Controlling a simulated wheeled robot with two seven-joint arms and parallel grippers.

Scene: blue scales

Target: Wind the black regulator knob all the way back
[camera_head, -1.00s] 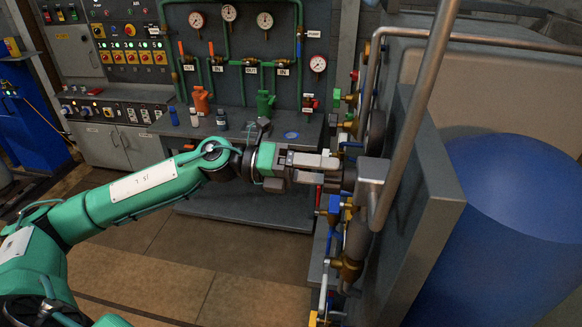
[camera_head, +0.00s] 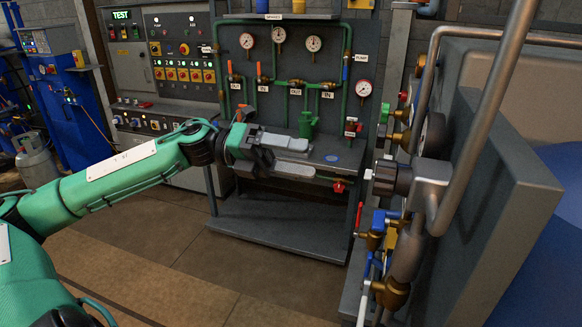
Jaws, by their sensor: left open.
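The black regulator knob (camera_head: 388,178) sits on the left end of a grey metal regulator body (camera_head: 430,190), on the side panel at the right. It points left, and its turn position cannot be read. My left gripper (camera_head: 311,158) is left of the knob, its fingers pointing right towards it. The fingers are apart with nothing between them, and a clear gap separates their tips from the knob. My right gripper is out of view.
A thick slanting pipe (camera_head: 487,110) rises beside the regulator. Valves with a red lever (camera_head: 359,215) and a blue handle (camera_head: 379,221) sit below the knob. A gauge panel (camera_head: 295,62) stands behind a grey bench (camera_head: 290,232). The floor in front is clear.

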